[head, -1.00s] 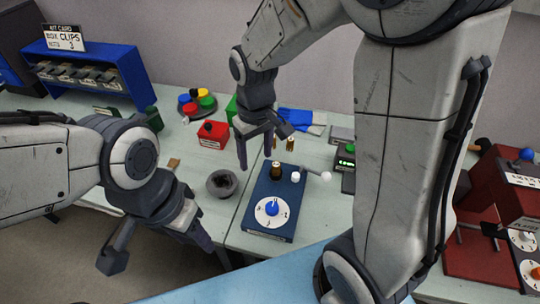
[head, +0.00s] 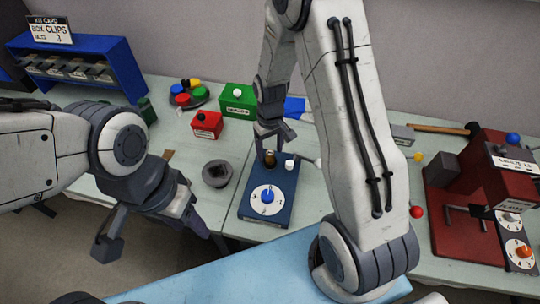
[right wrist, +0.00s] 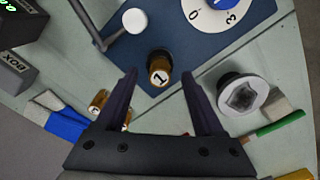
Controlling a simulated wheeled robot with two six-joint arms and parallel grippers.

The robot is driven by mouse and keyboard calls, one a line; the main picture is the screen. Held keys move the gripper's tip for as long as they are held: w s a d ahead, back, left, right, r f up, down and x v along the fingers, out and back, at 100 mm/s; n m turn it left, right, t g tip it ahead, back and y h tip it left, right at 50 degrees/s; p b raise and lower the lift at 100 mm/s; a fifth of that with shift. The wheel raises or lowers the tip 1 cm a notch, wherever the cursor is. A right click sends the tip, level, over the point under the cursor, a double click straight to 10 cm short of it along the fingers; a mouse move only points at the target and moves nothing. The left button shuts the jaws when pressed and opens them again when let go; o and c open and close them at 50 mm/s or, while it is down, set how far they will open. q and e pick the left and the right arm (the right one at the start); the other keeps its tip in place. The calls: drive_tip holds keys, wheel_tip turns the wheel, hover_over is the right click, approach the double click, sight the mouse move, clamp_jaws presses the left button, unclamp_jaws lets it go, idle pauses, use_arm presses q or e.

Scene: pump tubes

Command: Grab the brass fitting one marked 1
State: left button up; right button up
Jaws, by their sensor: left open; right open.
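The brass fitting marked 1 (right wrist: 159,72) stands on the blue panel (right wrist: 215,42), its round end with the dark 1 facing the right wrist camera. In the head view the fitting (head: 269,158) shows as a small brown cylinder near the panel's back edge. My right gripper (right wrist: 160,77) is open, with one finger on each side of the fitting in the wrist view and gaps to both. In the head view my right gripper (head: 274,143) is just behind and above it. My left gripper (head: 152,238) is open and empty, off the table's front edge.
A white knob (right wrist: 135,20) on an arm is close beside the fitting. A dial (head: 267,199) is on the panel's front part. Other brass fittings (right wrist: 99,99) lie behind. A grey bowl (head: 217,173) stands left of the panel, a red machine (head: 465,210) far right.

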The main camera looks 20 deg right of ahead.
wheel_tip(320, 180, down, 2)
clamp_jaws()
idle(0.3)
drive_tip(key=shift+r, duration=0.15)
